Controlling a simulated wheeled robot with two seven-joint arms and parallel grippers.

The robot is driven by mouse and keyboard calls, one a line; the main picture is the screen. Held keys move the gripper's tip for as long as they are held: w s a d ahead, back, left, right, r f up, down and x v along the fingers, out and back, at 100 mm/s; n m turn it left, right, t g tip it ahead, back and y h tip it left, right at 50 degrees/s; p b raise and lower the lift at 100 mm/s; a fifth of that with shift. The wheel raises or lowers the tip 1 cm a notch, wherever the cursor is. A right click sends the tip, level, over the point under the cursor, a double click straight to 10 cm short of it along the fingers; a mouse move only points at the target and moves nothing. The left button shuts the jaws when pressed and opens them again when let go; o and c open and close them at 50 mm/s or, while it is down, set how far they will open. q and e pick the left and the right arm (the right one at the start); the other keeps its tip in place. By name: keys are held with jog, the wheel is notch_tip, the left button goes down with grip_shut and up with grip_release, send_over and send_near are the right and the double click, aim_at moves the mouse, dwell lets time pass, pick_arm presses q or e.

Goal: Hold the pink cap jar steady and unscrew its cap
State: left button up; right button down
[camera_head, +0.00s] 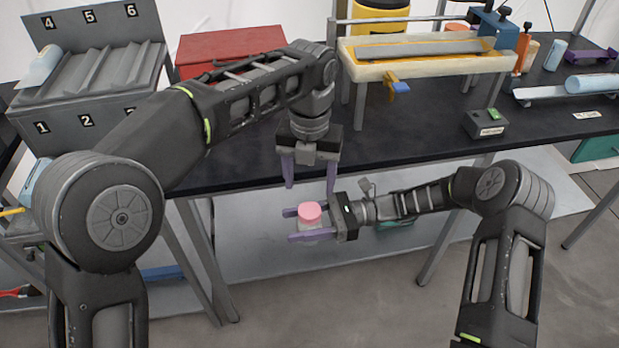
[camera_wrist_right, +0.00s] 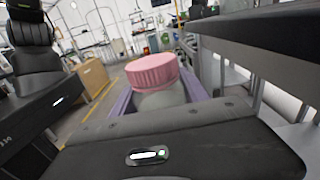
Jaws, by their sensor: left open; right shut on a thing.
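The pink cap jar has a pink cap (camera_head: 310,213) on a pale body (camera_head: 309,228). My right gripper (camera_head: 297,225) is shut on the jar body, with purple fingers on both sides, and holds it upright in front of the table edge. In the right wrist view the ribbed pink cap (camera_wrist_right: 152,71) sits on the greyish jar body (camera_wrist_right: 162,99) between the fingers. My left gripper (camera_head: 310,188) is open and points down above the jar, its fingertips just above the cap and apart from it. The jar's lower part is partly hidden by a finger.
The black table (camera_head: 400,135) lies just behind the jar. The space in front of the table is free.

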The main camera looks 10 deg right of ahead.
aim_at(309, 210)
pick_arm(q)
jog(key=shift+f, duration=4.05)
jog(key=shift+c, duration=0.4)
grip_shut()
